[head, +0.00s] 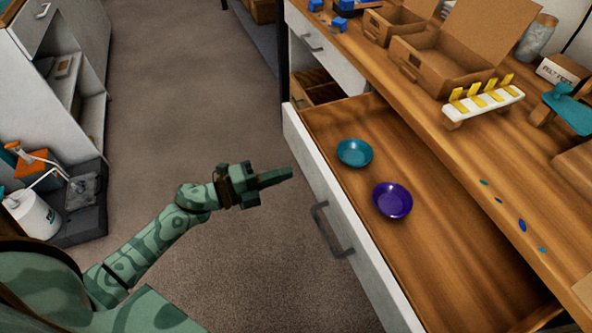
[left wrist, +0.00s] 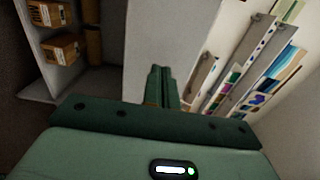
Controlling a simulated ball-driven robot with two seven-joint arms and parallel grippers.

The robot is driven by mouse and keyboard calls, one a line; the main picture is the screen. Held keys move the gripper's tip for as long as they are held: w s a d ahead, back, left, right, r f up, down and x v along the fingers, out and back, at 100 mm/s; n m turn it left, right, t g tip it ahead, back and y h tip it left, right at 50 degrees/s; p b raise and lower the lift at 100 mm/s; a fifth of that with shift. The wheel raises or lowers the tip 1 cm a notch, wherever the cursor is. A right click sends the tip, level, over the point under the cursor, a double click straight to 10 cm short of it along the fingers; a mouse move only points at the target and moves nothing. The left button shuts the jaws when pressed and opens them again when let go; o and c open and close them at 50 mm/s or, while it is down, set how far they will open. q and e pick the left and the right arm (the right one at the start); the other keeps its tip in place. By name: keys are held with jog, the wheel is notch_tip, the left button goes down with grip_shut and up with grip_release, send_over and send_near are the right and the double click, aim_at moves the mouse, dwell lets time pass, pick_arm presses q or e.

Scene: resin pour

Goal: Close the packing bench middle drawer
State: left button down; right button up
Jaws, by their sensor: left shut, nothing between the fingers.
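The packing bench middle drawer (head: 355,235) is pulled out, with a white front and a dark bar handle (head: 332,230). Inside it lie a teal bowl (head: 354,153) and a purple bowl (head: 392,200). My left gripper (head: 290,173) is shut and empty, in front of the drawer front and to the left of the handle, apart from it as far as I can tell. Its closed fingers also show in the left wrist view (left wrist: 158,85). My right gripper is not in view.
The bench top (head: 480,160) carries open cardboard boxes (head: 440,60), a white rack with yellow clips (head: 483,102) and a teal tool (head: 568,108). A white cabinet (head: 50,80) and a white jug (head: 35,215) stand at the left. The floor between is clear.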

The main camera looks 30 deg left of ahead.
aim_at(307, 166)
pick_arm(q)
jog(key=x, duration=0.2)
jog(key=shift+w+d+f, duration=0.1)
jog(key=shift+w+d, duration=0.05)
jog(key=shift+w, duration=0.05)
jog(key=shift+w+d+b, duration=0.3)
jog(key=shift+w, duration=0.1)
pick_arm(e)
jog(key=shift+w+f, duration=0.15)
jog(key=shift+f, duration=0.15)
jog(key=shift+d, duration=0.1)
